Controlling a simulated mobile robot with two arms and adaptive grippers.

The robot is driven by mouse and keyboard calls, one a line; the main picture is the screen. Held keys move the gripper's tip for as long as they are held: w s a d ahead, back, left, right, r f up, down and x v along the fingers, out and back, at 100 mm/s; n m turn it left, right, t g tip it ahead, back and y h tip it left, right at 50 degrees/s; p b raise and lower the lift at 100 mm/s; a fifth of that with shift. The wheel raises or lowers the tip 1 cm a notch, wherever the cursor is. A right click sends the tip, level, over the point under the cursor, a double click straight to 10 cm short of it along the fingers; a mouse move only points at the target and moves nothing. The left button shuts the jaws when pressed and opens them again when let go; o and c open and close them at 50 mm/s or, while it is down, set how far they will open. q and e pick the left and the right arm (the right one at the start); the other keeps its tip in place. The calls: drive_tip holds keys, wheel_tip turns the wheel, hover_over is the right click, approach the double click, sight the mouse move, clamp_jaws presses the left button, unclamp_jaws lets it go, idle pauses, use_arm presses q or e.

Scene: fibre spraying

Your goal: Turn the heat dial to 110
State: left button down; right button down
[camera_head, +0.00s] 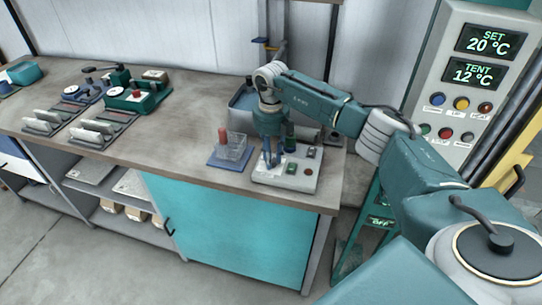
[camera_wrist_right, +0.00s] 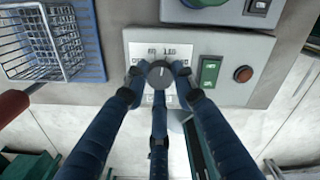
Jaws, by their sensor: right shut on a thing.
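The heat dial (camera_wrist_right: 158,73) is a dark round knob on a white label plate of a grey control box (camera_head: 292,181). A light pointer mark shows on its top; the printed numbers around it are small and partly covered, so I cannot read the setting surely. My right gripper (camera_head: 270,163) reaches down onto the box. In the right wrist view its blue fingers (camera_wrist_right: 158,82) are shut around the dial, with fingertips at its left and right sides and a third finger below. In the head view the gripper hides the dial. My left gripper is not in view.
The box also carries a green switch (camera_wrist_right: 209,72) and a red button (camera_wrist_right: 243,74). A wire basket on a blue tray (camera_head: 229,160) stands close to its left. A tall panel (camera_head: 470,90) reading SET 20 °C and TENT 12 °C stands at the right.

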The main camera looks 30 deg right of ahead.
drive_tip(key=shift+m, duration=1.1)
drive_tip(key=c, duration=1.4)
unclamp_jaws()
wheel_tip(320, 180, up, 12)
